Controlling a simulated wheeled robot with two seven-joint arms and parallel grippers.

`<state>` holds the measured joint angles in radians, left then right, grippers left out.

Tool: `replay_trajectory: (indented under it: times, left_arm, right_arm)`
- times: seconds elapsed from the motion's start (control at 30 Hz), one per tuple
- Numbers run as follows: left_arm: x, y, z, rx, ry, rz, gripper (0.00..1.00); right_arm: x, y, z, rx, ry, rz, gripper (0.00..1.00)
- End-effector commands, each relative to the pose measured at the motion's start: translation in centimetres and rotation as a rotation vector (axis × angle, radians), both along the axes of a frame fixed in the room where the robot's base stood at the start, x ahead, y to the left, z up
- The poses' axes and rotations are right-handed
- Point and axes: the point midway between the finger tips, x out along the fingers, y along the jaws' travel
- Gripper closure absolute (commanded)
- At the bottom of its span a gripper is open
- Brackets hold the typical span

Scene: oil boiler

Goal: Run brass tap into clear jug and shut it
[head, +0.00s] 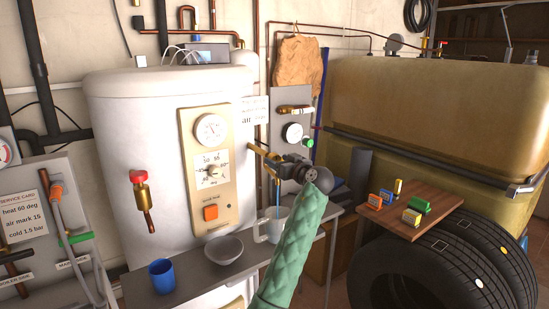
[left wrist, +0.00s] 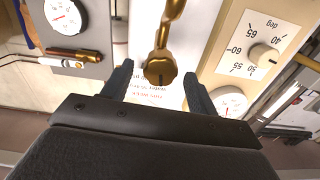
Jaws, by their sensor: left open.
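The brass tap (head: 262,152) sticks out from the right side of the white boiler. A thin blue stream (head: 277,196) runs down from under it to the clear jug (head: 271,226) on the grey shelf. My left gripper (head: 284,160) is at the tap's outer end and hides part of it. In the left wrist view the tap's round brass knob (left wrist: 160,69) sits between my left gripper's two fingers (left wrist: 158,88), with gaps on both sides. The gripper is open. The water level in the jug is too small to tell. My right gripper is not in view.
On the grey shelf (head: 190,286) stand a blue mug (head: 161,275) and a grey bowl (head: 224,249). A red-handled brass valve (head: 140,190) is on the boiler's left. A wooden board (head: 405,222) with coloured blocks lies on tyres (head: 440,265) at right, before the large tank (head: 430,110).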

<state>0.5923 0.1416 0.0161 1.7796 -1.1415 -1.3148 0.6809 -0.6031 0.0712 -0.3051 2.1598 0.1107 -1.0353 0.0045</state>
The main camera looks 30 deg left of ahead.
Motion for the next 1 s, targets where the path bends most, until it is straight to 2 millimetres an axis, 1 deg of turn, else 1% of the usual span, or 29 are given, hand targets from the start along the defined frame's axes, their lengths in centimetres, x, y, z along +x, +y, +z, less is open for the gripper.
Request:
replay_trajectory:
  times: [0.03, 0.2, 0.33, 0.57, 0.6, 0.67, 0.8, 0.83, 1.0]
  left_arm:
    - [0.3, 0.7, 0.2, 0.002, 0.001, 0.001, 0.41]
    - [0.9, 2.2, 0.1, 0.0, 0.0, 0.0, 0.41]
    - [1.1, 2.7, 0.0, 0.0, 0.001, 0.0, 0.41]
    - [1.2, 2.8, 0.0, 0.0, 0.0, 0.0, 0.41]
    - [1.1, 2.8, 0.0, 0.0, 0.0, 0.0, 0.43]
    - [1.1, 2.8, 0.0, 0.0, 0.0, 0.0, 0.55]
    - [1.1, 2.7, 0.0, 0.0, 0.0, 0.0, 0.82]
    - [1.1, 2.7, 0.0, 0.0, 0.0, 0.0, 0.86]
    - [1.2, 2.7, 0.0, 0.009, 0.024, -0.001, 0.86]
  right_arm:
    - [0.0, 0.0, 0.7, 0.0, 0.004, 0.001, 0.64]
    - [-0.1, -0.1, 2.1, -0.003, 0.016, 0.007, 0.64]
    - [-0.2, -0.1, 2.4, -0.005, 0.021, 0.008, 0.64]
    - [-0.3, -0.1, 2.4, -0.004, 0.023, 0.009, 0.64]
    - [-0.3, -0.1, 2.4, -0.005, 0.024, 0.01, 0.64]
    - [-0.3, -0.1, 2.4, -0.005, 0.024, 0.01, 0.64]
    - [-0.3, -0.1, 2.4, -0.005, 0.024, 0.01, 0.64]
    - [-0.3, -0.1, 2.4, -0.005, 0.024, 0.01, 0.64]
    - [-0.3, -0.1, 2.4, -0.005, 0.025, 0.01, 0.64]
